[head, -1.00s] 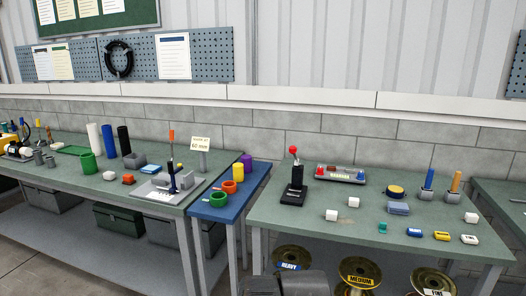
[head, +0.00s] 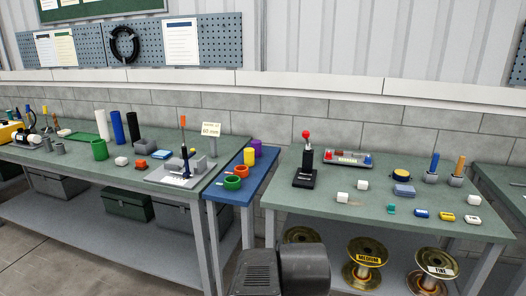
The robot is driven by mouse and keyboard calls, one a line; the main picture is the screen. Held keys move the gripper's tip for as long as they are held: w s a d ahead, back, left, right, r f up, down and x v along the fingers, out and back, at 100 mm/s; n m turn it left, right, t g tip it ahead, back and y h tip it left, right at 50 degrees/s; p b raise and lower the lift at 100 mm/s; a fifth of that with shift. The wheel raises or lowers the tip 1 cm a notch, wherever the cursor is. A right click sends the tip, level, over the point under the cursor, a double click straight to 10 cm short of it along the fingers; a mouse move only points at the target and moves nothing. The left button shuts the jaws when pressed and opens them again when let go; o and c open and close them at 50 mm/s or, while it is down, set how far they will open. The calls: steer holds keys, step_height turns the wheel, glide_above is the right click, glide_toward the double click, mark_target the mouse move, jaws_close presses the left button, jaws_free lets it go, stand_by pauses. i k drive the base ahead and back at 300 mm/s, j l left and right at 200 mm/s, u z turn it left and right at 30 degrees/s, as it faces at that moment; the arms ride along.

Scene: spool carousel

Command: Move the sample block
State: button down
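No block is labelled as the sample block, so I cannot tell which one it is. My gripper does not show; only a dark grey part of my body is at the bottom.
A black stand with a red-knobbed lever (head: 305,178) is on the right table. A blue table (head: 230,188) with coloured rings fills most of the space between the benches. Brass spools (head: 366,262) sit below. Open floor (head: 40,255) shows at the lower left.

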mark_target(342, 197)
steer(key=i+l, duration=0.5)
steer(key=i, duration=0.15)
steer(key=i+l, duration=0.55)
steer(key=i+z, duration=0.05)
